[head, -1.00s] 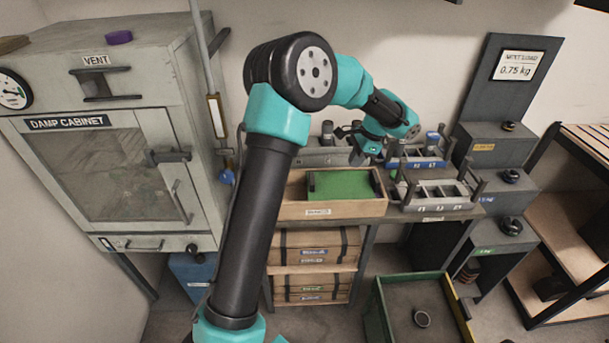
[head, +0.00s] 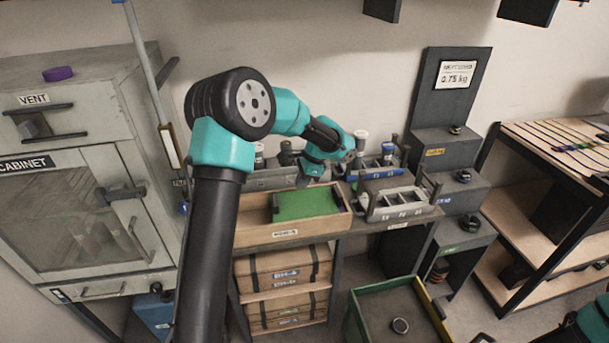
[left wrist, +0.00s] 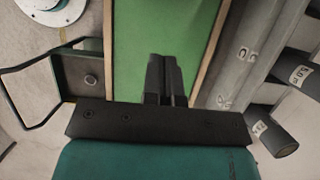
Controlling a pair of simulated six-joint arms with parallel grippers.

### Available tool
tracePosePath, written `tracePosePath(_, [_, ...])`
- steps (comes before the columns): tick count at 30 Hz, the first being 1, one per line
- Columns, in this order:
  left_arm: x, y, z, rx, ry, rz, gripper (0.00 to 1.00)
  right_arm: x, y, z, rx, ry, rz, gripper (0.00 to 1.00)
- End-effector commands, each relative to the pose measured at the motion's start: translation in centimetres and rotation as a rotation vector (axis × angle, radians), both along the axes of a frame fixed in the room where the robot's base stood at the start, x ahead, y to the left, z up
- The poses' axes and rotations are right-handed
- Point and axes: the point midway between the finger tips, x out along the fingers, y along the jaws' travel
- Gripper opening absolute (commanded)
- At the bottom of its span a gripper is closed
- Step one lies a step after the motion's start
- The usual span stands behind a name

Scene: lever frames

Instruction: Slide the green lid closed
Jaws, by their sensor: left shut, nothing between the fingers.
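The box's left part is uncovered. My left gripper (head: 303,183) points down at the lid's far edge, shut and empty; I cannot tell whether it touches the lid. In the left wrist view the shut fingers (left wrist: 165,72) stand in front of the lid's green surface (left wrist: 160,25), between wooden rims. My right gripper is not in view; only a teal part of my right arm shows at the lower right.
A grey rack (head: 398,205) and a blue-fronted rack (head: 378,172) stand right of the box. The damp cabinet (head: 75,215) is at the left. Lidded crates (head: 283,264) sit on the shelf below. A green bin (head: 357,322) stands on the floor.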

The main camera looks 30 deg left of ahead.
Motion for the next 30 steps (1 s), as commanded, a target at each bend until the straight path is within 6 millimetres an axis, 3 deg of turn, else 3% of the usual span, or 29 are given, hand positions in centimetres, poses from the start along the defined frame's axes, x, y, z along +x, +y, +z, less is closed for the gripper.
tracePosePath(9, [-1.5,1.6,-5.1,0.000,0.002,0.002,0.00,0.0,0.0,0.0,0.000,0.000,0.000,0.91])
tracePosePath(18, [-3.8,4.2,-4.8,0.000,0.000,0.000,0.00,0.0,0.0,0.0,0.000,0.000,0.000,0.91])
tracePosePath(30, [-4.0,4.4,-4.7,0.000,0.000,0.000,0.00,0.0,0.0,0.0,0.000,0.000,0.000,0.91])
